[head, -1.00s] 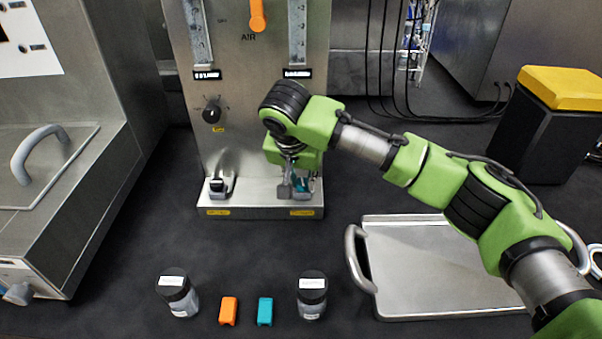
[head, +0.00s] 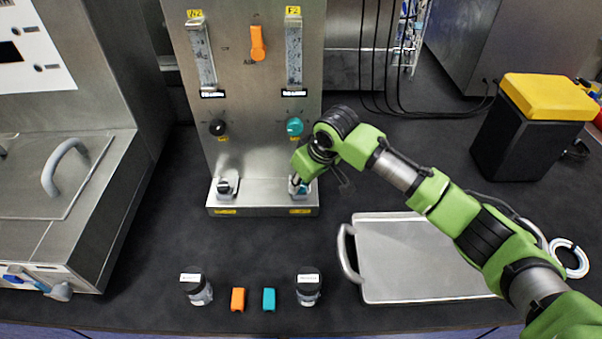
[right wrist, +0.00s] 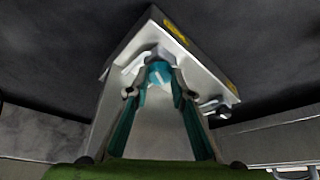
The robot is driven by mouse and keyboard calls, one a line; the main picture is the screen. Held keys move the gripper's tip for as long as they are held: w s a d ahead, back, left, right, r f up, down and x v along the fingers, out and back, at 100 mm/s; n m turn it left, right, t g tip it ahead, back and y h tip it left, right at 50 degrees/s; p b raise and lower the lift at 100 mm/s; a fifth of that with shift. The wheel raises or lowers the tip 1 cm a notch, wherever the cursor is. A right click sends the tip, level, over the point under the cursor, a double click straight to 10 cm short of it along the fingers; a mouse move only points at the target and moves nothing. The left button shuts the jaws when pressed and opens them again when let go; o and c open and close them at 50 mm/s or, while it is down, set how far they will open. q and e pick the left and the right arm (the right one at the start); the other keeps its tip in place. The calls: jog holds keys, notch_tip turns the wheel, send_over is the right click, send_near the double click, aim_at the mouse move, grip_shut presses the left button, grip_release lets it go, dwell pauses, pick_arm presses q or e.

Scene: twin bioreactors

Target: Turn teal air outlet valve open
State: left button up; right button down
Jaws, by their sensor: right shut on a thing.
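The steel panel (head: 258,100) stands on a foot at the back. A small teal valve handle (head: 303,189) sits low on its right side, above the yellow label on the foot. My right gripper (head: 298,182) is at this handle and partly hides it. In the right wrist view, the teal handle (right wrist: 159,73) lies between the fingertips of my right gripper (right wrist: 160,82), which is shut on it. How far the handle is turned is hard to tell. My left gripper is not in view.
A teal knob (head: 295,126) and a black knob (head: 217,128) sit higher on the panel. A black outlet valve (head: 225,187) is at lower left. Two jars, an orange block (head: 237,299) and a teal block (head: 269,299) stand in front. A steel tray (head: 425,285) is right.

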jog(key=n+p, duration=0.1)
jog(key=n, duration=0.1)
jog(key=shift+w+d+r+n+g+y, duration=0.1)
jog(key=shift+n+g+y, duration=0.2)
jog(key=shift+g+y, duration=0.1)
jog(key=shift+w+n+g+y, duration=0.1)
jog(key=shift+n+g+y, duration=0.25)
jog(key=shift+n, duration=1.15)
jog(key=c, duration=1.8)
grip_release()
jog(key=v, duration=1.1)
jog(key=shift+d+r, duration=0.15)
jog(key=shift+r, duration=0.25)
